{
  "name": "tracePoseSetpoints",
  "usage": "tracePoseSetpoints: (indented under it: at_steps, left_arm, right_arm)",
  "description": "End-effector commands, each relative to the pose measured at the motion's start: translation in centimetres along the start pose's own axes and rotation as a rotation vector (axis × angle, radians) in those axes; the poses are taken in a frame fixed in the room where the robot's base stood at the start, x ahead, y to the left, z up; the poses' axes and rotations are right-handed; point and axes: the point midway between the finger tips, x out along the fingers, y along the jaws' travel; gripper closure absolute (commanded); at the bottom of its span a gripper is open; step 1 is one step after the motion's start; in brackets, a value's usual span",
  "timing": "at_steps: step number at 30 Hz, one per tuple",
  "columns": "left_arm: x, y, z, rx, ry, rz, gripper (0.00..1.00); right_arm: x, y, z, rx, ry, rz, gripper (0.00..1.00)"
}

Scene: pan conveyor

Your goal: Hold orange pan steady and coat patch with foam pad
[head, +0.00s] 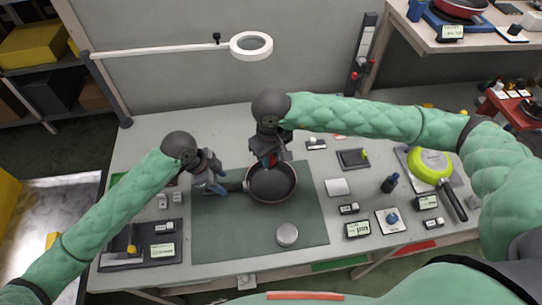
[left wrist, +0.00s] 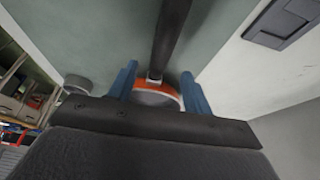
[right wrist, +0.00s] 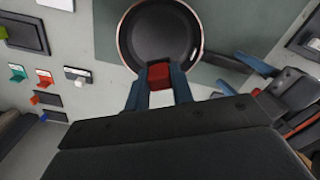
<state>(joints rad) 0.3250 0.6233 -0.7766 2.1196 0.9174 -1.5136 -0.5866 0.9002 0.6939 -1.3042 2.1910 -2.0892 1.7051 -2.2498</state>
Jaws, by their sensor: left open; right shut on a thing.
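The orange pan (head: 271,184) sits on the grey-green mat (head: 215,235), its dark inside facing up and its handle pointing left. In the left wrist view its orange side (left wrist: 160,88) and dark handle (left wrist: 170,35) show between my left fingers. My left gripper (head: 222,186) is open around or just above the handle, with no visible grip. My right gripper (head: 270,160) is at the pan's far rim, shut on a small red block with a white part, seemingly the foam pad (right wrist: 159,76). Contact between pad and pan cannot be told. The pan's inside (right wrist: 160,35) looks plain dark; no patch is distinct.
A round silver tin (head: 287,234) stands on the mat's front part. A green pan (head: 430,163) rests at the right, with small labelled items between. A dark tray (head: 140,246) lies front left. A magnifier lamp (head: 251,46) overhangs the back. The mat's front left is clear.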

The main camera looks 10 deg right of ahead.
Motion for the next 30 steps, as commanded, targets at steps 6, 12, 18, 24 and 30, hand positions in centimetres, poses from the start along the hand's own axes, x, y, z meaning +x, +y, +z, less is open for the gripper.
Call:
tracePoseSetpoints:
  at_steps: [6, 12, 18, 24, 30]
  left_arm:
    - [2.5, 0.0, 0.0, -0.001, 0.001, 0.001, 0.5]
    - [3.9, 0.0, -0.1, 0.0, 0.001, 0.001, 0.5]
    - [4.3, 0.0, 0.0, 0.0, 0.0, 0.0, 0.5]
    - [4.3, 0.0, 0.0, 0.0, 0.0, 0.0, 0.5]
    - [4.3, 0.0, 0.0, 0.0, 0.0, 0.0, 0.88]
  right_arm:
    - [0.0, 0.0, 0.0, 0.0, 0.0, 0.0, 0.95]
    - [0.0, 0.0, 0.0, 0.0, 0.0, 0.0, 0.95]
    - [0.0, 0.0, 0.0, 0.0, 0.0, 0.0, 0.95]
    - [0.0, 0.0, 0.0, 0.0, 0.0, 0.0, 0.95]
    - [0.0, 0.0, 0.0, 0.0, 0.0, 0.0, 0.95]
